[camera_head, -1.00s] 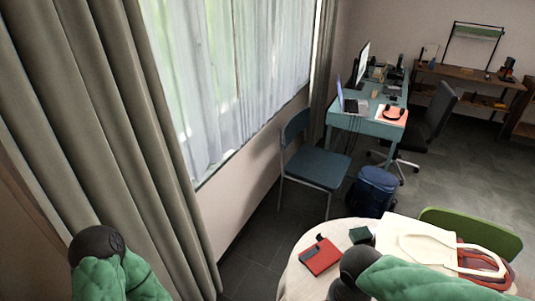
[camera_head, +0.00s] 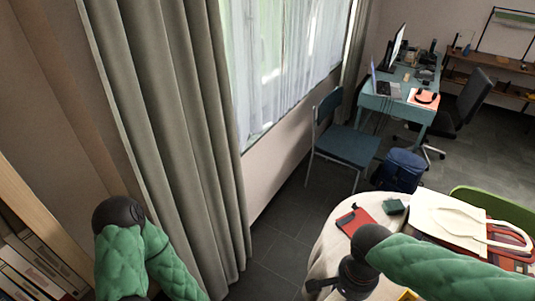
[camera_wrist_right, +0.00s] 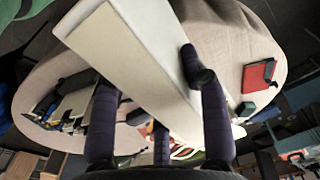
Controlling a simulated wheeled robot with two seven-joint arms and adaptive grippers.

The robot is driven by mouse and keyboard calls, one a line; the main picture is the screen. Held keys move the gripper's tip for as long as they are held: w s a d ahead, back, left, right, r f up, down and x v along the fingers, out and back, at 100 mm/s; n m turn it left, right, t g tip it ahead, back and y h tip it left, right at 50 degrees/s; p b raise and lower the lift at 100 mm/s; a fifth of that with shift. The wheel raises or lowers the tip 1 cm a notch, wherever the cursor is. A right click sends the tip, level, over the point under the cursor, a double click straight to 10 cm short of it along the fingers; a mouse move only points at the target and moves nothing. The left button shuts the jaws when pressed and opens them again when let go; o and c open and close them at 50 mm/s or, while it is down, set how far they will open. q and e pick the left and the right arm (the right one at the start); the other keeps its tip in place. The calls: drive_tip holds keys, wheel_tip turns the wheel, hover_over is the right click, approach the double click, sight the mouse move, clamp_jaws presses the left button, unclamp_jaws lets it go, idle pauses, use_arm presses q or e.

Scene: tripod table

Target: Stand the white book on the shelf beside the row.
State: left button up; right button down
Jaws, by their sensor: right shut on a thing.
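The white book (camera_wrist_right: 125,55) fills the upper middle of the right wrist view, tilted. My right gripper (camera_wrist_right: 160,95) is shut on it, its purple fingers along the book's sides. I cannot make out the book in the head view. There the right arm reaches over the round table. The wooden shelf (camera_head: 40,218) stands at the left edge of the head view. A row of books (camera_head: 38,268) is in its lower part, partly cut off by the picture edge. My left arm is bent in front of the curtain beside the shelf; its gripper is not in view.
The round table (camera_head: 322,258) has a pale cloth. On it lie a red notebook (camera_head: 355,220), a small green box (camera_head: 394,207) and a cream tote bag (camera_head: 450,222). A blue chair (camera_head: 347,147) and blue backpack (camera_head: 399,171) stand behind. Floor is free between curtain and table.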

drive_tip(key=w+f+n, duration=0.9)
drive_tip(key=w+f, duration=0.4)
drive_tip(key=w, duration=0.4)
drive_tip(key=shift+w+a+f+n, duration=0.15)
drive_tip(key=shift+w+f+n, duration=0.1)
drive_tip(key=shift+f+n, duration=0.15)
drive_tip(key=shift+r, duration=0.1)
